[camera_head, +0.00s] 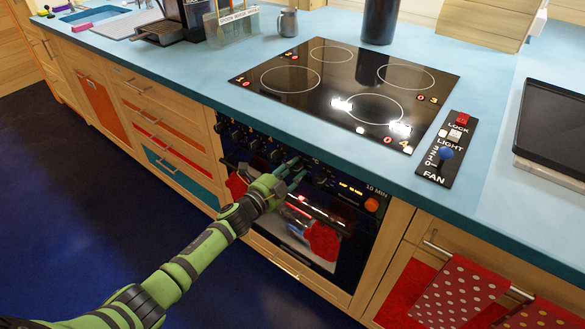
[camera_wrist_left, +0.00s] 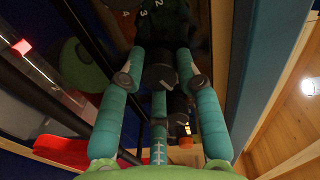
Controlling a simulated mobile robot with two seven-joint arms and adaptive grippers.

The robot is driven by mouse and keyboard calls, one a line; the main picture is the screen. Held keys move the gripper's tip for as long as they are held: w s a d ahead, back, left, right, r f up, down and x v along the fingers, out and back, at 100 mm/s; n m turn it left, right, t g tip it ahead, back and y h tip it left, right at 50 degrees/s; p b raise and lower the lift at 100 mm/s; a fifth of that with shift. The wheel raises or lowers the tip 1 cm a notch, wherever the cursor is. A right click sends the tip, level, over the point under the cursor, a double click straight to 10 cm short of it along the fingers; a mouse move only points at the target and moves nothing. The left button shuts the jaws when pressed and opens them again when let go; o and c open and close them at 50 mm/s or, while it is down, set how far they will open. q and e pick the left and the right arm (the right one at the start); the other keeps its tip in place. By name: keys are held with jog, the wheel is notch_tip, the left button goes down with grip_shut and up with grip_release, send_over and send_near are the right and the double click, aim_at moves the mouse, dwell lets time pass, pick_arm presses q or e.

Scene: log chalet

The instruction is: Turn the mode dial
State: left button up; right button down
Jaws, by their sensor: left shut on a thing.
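The oven's dark control panel (camera_head: 350,186) runs below the blue counter edge. My left gripper (camera_head: 297,168) reaches up to this panel in the head view, with its fingers against the row of black knobs. In the left wrist view my left gripper (camera_wrist_left: 161,80) is shut on a black dial (camera_wrist_left: 160,72), one fingertip on each side of it. White numbers show on the dark surface above the dial. In the head view my fingers mostly hide the held dial, and its mark cannot be read. My right gripper is not in view.
Other black knobs (camera_head: 236,136) sit left of my gripper. An orange knob (camera_head: 371,204) sits to the right, near a lit display. The cooktop (camera_head: 345,82) and a switch panel (camera_head: 449,150) lie above. Dotted towels (camera_head: 460,290) hang at lower right.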

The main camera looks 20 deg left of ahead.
pick_arm(q)
jog(key=n, duration=0.3)
jog(key=n+p, duration=0.1)
jog(key=n, duration=0.2)
jog(key=shift+w+a+r, duration=0.1)
jog(key=shift+r, duration=0.1)
jog(key=n, duration=0.3)
jog(key=shift+n, duration=0.4)
jog(key=shift+f+n, duration=0.1)
jog(key=shift+n, duration=1.4)
jog(key=o, duration=1.2)
jog(key=shift+f, duration=0.15)
jog(key=shift+c, duration=0.2)
jog(key=v, duration=1.2)
jog(key=shift+f, duration=0.2)
